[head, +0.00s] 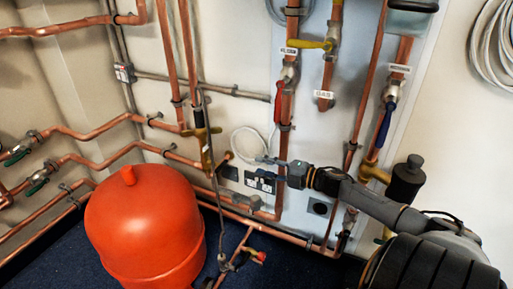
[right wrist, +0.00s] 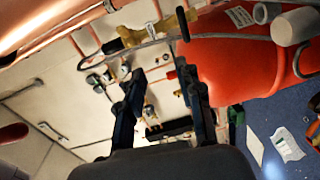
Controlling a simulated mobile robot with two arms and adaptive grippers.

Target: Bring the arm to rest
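My right arm (head: 375,203) comes in from the lower right of the head view. Its gripper (head: 262,168) points left, in front of the white wall panel and the copper pipes. In the right wrist view the two dark fingers of the right gripper (right wrist: 159,72) stand apart with a clear gap. I see nothing held between them. Pipes and valve fittings show behind the gap. I cannot tell how far the fingertips are from the wall fittings. My left gripper is in neither view.
A red-orange vessel (head: 145,232) stands at the lower left. Copper pipes (head: 190,65) and valves, including a yellow-handled one (head: 308,44), cover the wall. Black sockets (head: 262,181) sit behind the gripper. A coiled white cable (head: 492,45) hangs at the upper right.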

